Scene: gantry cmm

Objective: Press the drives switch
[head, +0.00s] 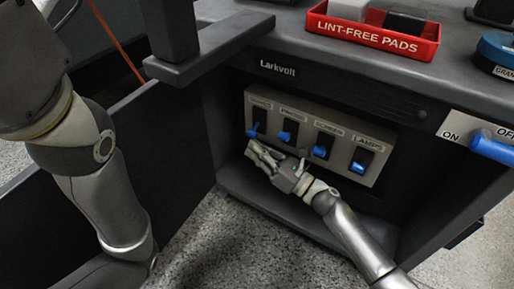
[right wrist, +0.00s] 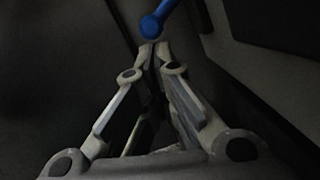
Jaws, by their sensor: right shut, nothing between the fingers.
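A grey switch panel (head: 312,118) carries a row of several switches with blue levers. The labels are small and blurred, so I cannot surely read which one is drives. The leftmost switch (head: 257,122) has its blue lever hanging down to the left. My right gripper (head: 252,149) is shut and empty, its fingertips just below that lever. In the right wrist view the closed fingertips (right wrist: 154,48) lie right at the round end of a blue lever (right wrist: 151,26); I cannot tell whether they touch. My left gripper is out of view.
The panel sits in a recess of a dark cabinet marked Larkvolt, above a lower ledge (head: 290,217). A red tray (head: 372,30) of lint-free pads stands on top. A big blue ON/OFF handle (head: 493,149) is at the right. A dark open door panel is at the left.

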